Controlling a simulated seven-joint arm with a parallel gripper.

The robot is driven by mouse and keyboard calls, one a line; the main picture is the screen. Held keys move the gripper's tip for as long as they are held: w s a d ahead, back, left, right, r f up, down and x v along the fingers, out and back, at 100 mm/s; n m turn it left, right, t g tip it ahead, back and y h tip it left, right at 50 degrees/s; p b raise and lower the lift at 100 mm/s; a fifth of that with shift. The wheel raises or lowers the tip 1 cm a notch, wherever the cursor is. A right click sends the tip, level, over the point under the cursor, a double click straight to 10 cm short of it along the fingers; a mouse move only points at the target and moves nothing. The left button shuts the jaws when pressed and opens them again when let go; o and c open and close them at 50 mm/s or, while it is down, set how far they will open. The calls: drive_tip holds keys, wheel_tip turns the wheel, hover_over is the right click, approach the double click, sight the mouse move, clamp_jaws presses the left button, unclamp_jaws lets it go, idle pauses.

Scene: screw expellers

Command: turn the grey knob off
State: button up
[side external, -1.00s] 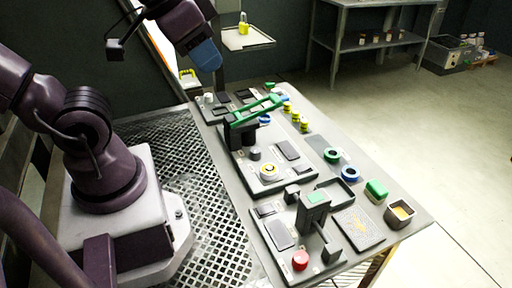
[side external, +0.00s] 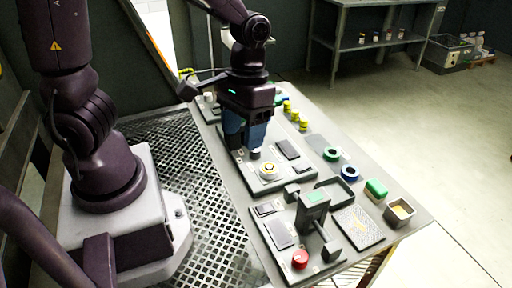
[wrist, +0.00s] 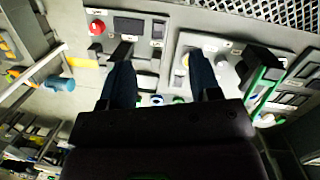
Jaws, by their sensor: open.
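The near panel has a red button (side external: 300,259) and an upright block with a green top (side external: 314,197). A green handle (wrist: 262,85) rises close to the right finger in the wrist view.

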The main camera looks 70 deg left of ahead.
wheel_tip(320, 180, down, 5)
drive_tip(key=w+a+n+g+y, duration=0.1)
drive_tip(key=w+a+n, duration=0.1)
drive_tip(key=n, duration=0.2)
drive_tip(key=n+t+y, duration=0.1)
drive_tip(key=n+y, duration=0.3)
drive_tip(key=n, duration=1)
approach(255, 152)
drive_tip(key=shift+y, duration=0.3)
drive_tip(key=x, duration=0.9)
drive_tip(key=shift+w+a+f, duration=0.25)
drive_tip(key=shift+w+a, duration=0.05)
drive_tip(key=shift+a, duration=0.05)
drive_tip(key=shift+t, duration=0.3)
drive_tip(key=c, duration=0.9)
